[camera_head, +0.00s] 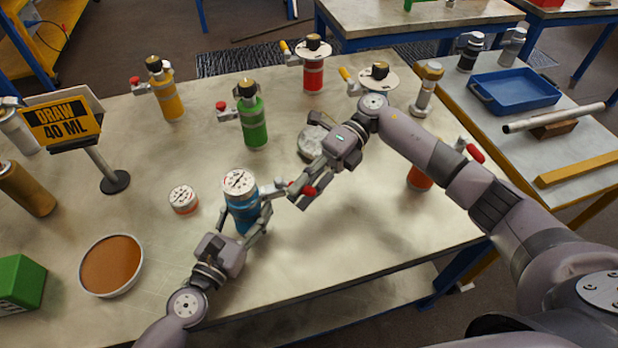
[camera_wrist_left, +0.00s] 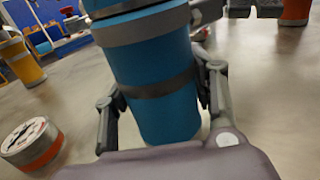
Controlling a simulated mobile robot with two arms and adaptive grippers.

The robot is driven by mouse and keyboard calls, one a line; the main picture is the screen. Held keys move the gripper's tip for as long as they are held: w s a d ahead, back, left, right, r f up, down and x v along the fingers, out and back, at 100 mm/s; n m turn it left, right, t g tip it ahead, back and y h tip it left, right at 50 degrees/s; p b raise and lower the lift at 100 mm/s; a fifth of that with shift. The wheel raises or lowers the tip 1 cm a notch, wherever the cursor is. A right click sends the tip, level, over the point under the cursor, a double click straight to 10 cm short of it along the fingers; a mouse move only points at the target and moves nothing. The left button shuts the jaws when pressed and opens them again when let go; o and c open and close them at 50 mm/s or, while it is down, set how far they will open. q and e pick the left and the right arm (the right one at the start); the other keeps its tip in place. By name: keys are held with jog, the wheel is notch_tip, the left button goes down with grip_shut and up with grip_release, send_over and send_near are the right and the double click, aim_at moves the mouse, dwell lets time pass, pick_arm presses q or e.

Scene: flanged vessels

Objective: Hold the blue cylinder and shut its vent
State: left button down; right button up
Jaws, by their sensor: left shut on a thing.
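The blue cylinder (camera_head: 243,219) stands on the near middle of the table, with a round white gauge (camera_head: 239,182) on top. My left gripper (camera_head: 246,212) is shut around its body from the near side. In the left wrist view the blue cylinder (camera_wrist_left: 158,85) sits upright between the two fingers (camera_wrist_left: 162,98). A side fitting runs right from its top to a red handle (camera_head: 309,191), the vent's. My right gripper (camera_head: 297,192) is at this handle, its fingers overlapping it in view. Whether they grip it is unclear.
A loose gauge (camera_head: 183,200) lies left of the blue cylinder. A brown-filled dish (camera_head: 111,265) is at front left, below a "DRAW 40 ML" sign (camera_head: 58,121). Yellow (camera_head: 165,96), green (camera_head: 253,122) and red (camera_head: 313,77) cylinders stand behind. An orange-red vessel (camera_head: 419,177) is beneath my right arm.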

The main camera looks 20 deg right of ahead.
jog(key=v, duration=1.1)
jog(key=shift+w+d, duration=0.2)
jog(key=shift+d, duration=0.15)
jog(key=shift+r, duration=0.1)
